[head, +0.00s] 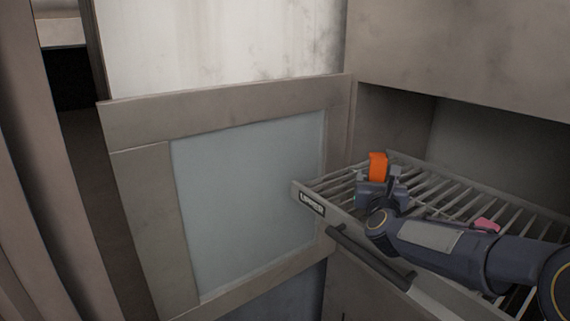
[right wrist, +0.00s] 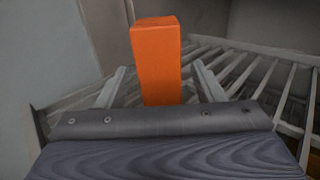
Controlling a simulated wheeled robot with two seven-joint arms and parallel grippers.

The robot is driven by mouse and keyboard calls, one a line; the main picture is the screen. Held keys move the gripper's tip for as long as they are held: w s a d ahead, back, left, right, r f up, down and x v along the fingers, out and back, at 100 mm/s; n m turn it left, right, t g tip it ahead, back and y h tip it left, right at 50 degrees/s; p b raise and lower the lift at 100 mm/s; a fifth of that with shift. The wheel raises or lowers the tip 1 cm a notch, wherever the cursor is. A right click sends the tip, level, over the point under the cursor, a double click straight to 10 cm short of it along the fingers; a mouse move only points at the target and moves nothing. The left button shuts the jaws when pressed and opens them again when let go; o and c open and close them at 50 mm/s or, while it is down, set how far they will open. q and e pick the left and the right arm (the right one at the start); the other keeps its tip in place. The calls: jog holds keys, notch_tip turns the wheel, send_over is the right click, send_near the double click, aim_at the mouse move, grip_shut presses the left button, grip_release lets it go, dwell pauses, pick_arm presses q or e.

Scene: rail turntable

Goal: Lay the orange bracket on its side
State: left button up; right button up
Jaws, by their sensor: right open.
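The orange bracket (head: 378,166) stands upright on a slatted pull-out rack (head: 310,191) near its far left corner. In the right wrist view the orange bracket (right wrist: 158,60) rises between and beyond the two fingers. My right gripper (head: 381,180) is in front of it, open, with a finger on each side of the bracket's lower part in the wrist view (right wrist: 160,88). A gap shows on each side, and the bracket's base is partly hidden behind the gripper. My left gripper is not in view.
A pink object (head: 487,225) lies on the rack to the right, beyond my right arm. The rack's front has a dark handle bar (head: 370,257). An open cabinet door with a pale panel (head: 250,195) stands to the left. Cabinet walls enclose the rack's back.

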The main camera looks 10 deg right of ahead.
aim_at(379, 159)
notch_tip(379, 159, up, 6)
jog(key=p, duration=0.8)
jog(key=shift+f, duration=0.25)
notch_tip(379, 159, up, 7)
jog(key=shift+f+p, duration=0.2)
jog(key=shift+p, duration=1)
jog(key=w+a+n+g+y, duration=0.2)
jog(key=a+n+g+y, duration=0.2)
jog(key=a+n+y, duration=0.8)
jog(key=s+a+f+n+g+y, duration=0.1)
jog(key=s+a+n+g, duration=0.3)
jog(key=a, duration=0.4)
jog(key=s+a+f+n+g, duration=0.2)
jog(key=s+a+n+g, duration=0.2)
jog(key=a+n+g, duration=0.2)
jog(key=shift+a+g+y+b, duration=0.4)
jog(key=shift+a+g, duration=0.8)
jog(key=shift+g, duration=0.1)
